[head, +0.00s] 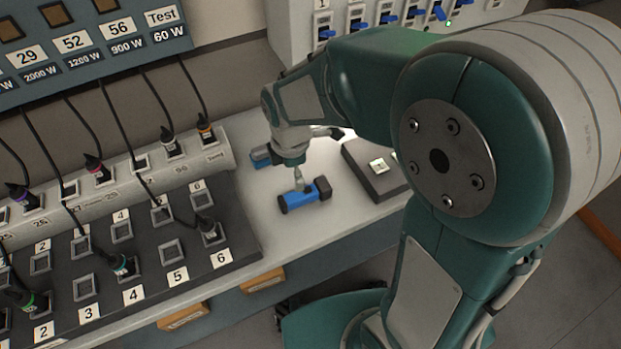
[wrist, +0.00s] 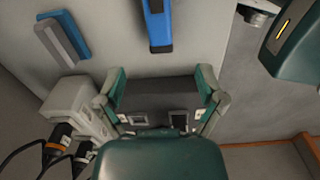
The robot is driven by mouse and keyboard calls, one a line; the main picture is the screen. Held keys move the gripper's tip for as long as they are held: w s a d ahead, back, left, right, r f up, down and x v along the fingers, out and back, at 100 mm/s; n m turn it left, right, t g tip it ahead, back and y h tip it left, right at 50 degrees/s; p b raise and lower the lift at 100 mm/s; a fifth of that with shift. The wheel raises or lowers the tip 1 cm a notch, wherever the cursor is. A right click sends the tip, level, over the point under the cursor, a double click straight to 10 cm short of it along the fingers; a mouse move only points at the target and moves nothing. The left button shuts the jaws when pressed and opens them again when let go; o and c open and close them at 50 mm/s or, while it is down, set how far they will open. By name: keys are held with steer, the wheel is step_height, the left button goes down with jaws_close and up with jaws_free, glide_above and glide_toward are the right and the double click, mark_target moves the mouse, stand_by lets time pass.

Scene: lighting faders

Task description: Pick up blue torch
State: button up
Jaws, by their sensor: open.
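The blue torch (head: 303,196) has black ends and lies on its side on the pale worktop, right of the dark socket panel. In the wrist view the torch (wrist: 158,25) is at the top edge, partly cut off, beyond my fingertips. My gripper (head: 299,180) appears just above and behind the torch in the head view, with its far side hidden. In the wrist view my gripper (wrist: 162,78) has its two fingers spread wide, with no torch between them.
A blue and grey item (head: 262,156) lies behind the torch. A dark block (head: 376,170) with a white button sits to the right. The socket panel (head: 245,235) with cables is on the left, and a fader box (head: 300,35) stands at the back. Worktop in front of the torch is clear.

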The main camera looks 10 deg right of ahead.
mark_target(300, 194)
steer(key=shift+w+f, duration=0.15)
steer(key=shift+f, duration=0.2)
step_height(300, 194, down, 5)
steer(key=shift+f, duration=0.2)
steer(key=f, duration=0.2)
steer(key=d+f, duration=0.1)
steer(key=f, duration=0.1)
steer(key=shift+w+d+f, duration=0.1)
steer(key=shift+f, duration=0.55)
steer(key=c, duration=0.4)
jaws_close()
